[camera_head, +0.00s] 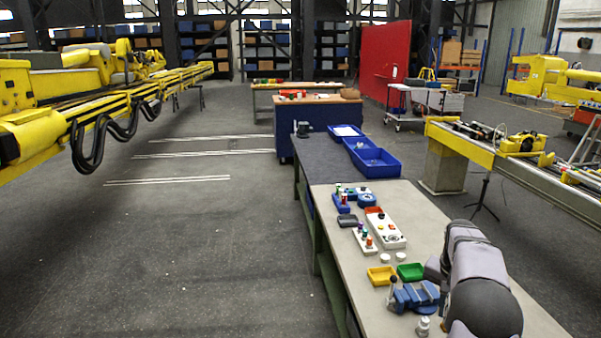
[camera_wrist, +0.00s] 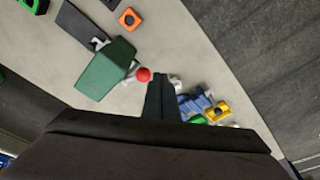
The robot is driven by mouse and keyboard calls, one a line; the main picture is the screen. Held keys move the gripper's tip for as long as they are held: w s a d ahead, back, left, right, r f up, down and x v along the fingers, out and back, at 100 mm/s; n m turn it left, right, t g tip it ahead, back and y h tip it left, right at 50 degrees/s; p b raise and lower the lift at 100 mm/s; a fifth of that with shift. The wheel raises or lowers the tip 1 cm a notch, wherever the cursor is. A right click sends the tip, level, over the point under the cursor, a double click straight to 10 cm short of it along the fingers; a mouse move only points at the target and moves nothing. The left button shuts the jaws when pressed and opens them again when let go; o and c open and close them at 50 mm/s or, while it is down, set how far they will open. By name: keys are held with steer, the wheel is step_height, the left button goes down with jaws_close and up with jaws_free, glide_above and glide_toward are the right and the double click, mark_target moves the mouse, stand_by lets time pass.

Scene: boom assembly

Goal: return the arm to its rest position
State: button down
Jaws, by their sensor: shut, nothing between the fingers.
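My arm (camera_head: 478,270) is bent over the right side of the workbench in the head view, and its fingers cannot be made out there. In the wrist view my gripper (camera_wrist: 161,82) points out over the light bench top, with its dark fingers together and nothing between them. A small red ball-shaped part (camera_wrist: 143,75) shows just left of the fingertips. A dark green block (camera_wrist: 106,70) lies further left. I cannot tell how far the fingers are above the bench.
The bench (camera_head: 330,222) holds a yellow tray (camera_head: 381,276), a green tray (camera_head: 410,271), a blue fixture (camera_head: 415,296) and a white button box (camera_head: 386,229). Blue bins (camera_head: 375,160) stand at its far end. The floor left of the bench is clear.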

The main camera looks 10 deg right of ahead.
steer(key=s+a+f+n+b, duration=0.1)
steer(key=s+a+n+b, duration=0.15)
steer(key=a, duration=0.95)
steer(key=s+a+f+n+g+y+b, duration=0.15)
steer(key=s+a+f+n, duration=0.3)
steer(key=s+a, duration=0.6)
steer(key=s+a+f+n+b, duration=0.25)
steer(key=s+a+f, duration=0.25)
steer(key=s+a, duration=0.55)
step_height(320, 180, down, 23)
steer(key=s+d+b, duration=0.2)
steer(key=b, duration=2.1)
steer(key=shift+n, duration=0.45)
steer(key=shift+f, duration=0.1)
